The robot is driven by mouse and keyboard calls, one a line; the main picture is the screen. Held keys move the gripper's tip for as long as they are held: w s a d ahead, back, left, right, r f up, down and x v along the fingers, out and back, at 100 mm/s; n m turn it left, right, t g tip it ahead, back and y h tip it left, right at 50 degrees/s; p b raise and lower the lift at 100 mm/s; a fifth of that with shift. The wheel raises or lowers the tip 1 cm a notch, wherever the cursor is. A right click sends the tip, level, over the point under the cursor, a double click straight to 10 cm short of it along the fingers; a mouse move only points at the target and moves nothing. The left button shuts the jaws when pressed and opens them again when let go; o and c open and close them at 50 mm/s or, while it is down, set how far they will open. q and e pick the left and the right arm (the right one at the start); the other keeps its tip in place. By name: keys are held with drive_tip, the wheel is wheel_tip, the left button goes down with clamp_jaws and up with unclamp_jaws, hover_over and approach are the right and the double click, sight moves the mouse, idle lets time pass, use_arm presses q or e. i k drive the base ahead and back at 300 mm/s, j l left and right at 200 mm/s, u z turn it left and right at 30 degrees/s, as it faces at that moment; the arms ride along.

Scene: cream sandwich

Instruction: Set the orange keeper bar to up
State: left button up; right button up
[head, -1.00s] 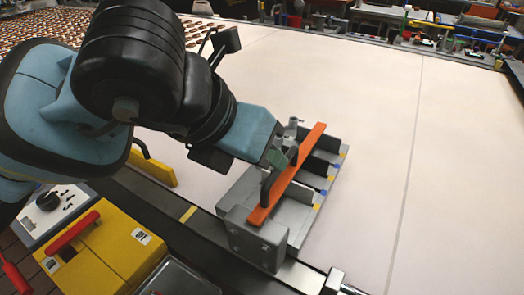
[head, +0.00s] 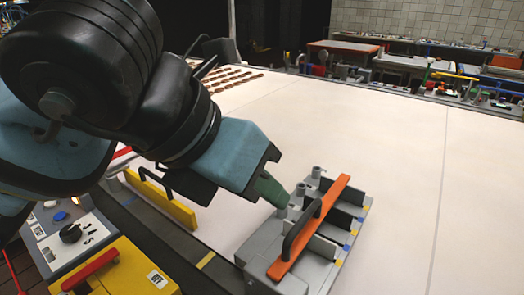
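The orange keeper bar (head: 334,198) lies along the top of a grey fixture (head: 262,240) with several compartments, at the lower right of centre. It has a dark arched handle (head: 296,232) on its near half. My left gripper (head: 275,192) comes in from the upper left, its greenish fingertips close to the grey pegs (head: 298,194) on the left side of the bar. The fingertips look apart from the handle. I see the fingers from the side, so their opening is hidden. My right gripper is out of view.
A yellow bar with a dark handle (head: 168,206) stands at the left belt edge. A yellow box with a red handle (head: 122,268) and a control panel (head: 72,236) are at lower left. The pale belt (head: 400,130) is clear to the right.

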sight(300, 234)
drive_tip(key=k+j, duration=0.2)
drive_tip(key=j, duration=0.2)
drive_tip(key=k+j, duration=0.2)
drive_tip(key=j, duration=0.2)
drive_tip(key=k+j, duration=0.2)
drive_tip(key=j, duration=0.2)
